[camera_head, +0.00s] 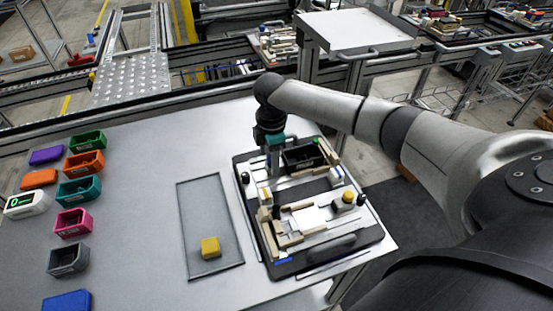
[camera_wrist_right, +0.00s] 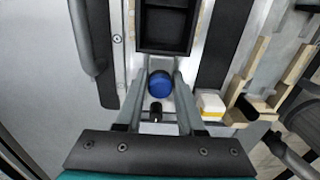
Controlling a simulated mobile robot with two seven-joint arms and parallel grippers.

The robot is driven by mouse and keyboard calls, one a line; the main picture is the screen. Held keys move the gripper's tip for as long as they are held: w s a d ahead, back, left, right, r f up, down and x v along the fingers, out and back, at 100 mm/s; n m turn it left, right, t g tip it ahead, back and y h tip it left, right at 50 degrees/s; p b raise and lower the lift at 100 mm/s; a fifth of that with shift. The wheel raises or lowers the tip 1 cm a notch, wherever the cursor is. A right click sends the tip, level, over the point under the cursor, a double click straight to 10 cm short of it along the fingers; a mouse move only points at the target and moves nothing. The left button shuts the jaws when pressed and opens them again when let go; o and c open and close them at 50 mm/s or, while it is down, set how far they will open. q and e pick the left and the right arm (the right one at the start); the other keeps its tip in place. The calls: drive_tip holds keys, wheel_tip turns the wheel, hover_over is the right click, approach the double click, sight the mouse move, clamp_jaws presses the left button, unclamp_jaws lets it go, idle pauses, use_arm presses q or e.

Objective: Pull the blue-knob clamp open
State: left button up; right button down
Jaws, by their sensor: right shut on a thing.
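The blue knob (camera_wrist_right: 160,84) of the clamp shows in the right wrist view, between the two grey fingers of my right gripper (camera_wrist_right: 161,77). The gripper is shut on the knob. A small black post stands just below the knob in that view. In the head view my right gripper (camera_head: 272,163) points down at the far left part of the black pallet fixture (camera_head: 345,243), and the knob is hidden there. An open black bin (camera_head: 300,158) sits on the fixture; it also shows beyond the knob in the wrist view (camera_wrist_right: 165,35). My left gripper is not in view.
Yellow-topped (camera_head: 348,196) and black knobs and wooden blocks crowd the fixture. A shallow grey tray (camera_head: 200,205) with a yellow block (camera_head: 210,247) lies left of it. Several coloured bins, including a pink one (camera_head: 73,222), stand at the table's left. Table between is clear.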

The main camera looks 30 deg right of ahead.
drive_tip(key=shift+w+a+p, duration=0.15)
drive_tip(key=shift+a+p, duration=0.1)
drive_tip(key=shift+a, duration=0.4)
drive_tip(key=shift+w+a+p, duration=0.15)
drive_tip(key=shift+a+p, duration=0.1)
drive_tip(key=shift+a, duration=0.4)
drive_tip(key=c, duration=0.7)
unclamp_jaws()
drive_tip(key=shift+d, duration=0.15)
drive_tip(key=shift+r, duration=0.1)
wheel_tip(320, 180, up, 8)
drive_tip(key=p, duration=0.9)
